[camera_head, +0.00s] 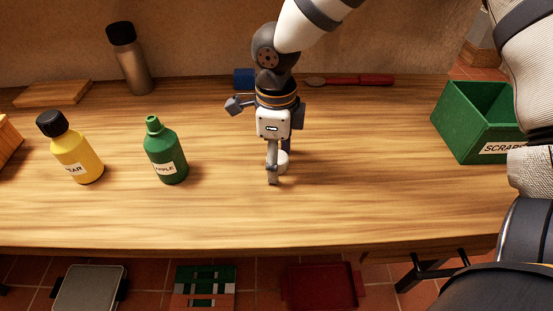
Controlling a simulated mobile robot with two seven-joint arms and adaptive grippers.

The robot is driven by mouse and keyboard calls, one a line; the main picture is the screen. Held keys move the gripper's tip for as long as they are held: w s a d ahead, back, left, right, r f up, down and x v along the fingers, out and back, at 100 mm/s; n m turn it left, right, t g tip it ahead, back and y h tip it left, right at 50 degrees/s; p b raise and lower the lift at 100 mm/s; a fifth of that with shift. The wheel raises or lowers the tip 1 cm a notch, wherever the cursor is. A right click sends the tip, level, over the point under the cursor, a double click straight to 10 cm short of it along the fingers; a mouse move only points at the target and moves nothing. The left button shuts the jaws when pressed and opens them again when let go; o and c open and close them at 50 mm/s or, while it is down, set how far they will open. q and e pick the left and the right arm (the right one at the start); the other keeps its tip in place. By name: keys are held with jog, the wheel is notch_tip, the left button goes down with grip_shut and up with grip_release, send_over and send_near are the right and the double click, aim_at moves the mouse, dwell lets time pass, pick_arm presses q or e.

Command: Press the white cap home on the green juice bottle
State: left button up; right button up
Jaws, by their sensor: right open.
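The green juice bottle (165,160), labelled APPLE, stands upright on the wooden table at left of centre, its green neck bare. The white cap (283,161) lies on the table to the right of the bottle, partly hidden behind a finger of my right gripper. My right gripper (279,172) points down at the cap, open, with its fingertips low near the tabletop. I cannot tell whether the fingers touch the cap. My left gripper is not in view.
A yellow bottle (73,150) with a black cap stands left of the green one. A dark-topped flask (131,62), a board (52,93) and a red-handled spoon (350,80) are at the back. A green scraps box (463,128) stands right. The table's front middle is clear.

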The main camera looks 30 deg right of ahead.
jog(key=shift+r, duration=0.1)
jog(key=c, duration=1.2)
jog(key=shift+o, duration=0.2)
jog(key=shift+r, duration=0.1)
jog(key=r, duration=0.4)
jog(key=shift+a+r+p, duration=0.1)
jog(key=shift+a+p, duration=0.2)
jog(key=shift+a, duration=0.1)
jog(key=s+a+r, duration=0.2)
jog(key=a+r, duration=0.6)
jog(key=a, duration=0.5)
jog(key=shift+s+r, duration=0.3)
jog(key=shift+s, duration=0.05)
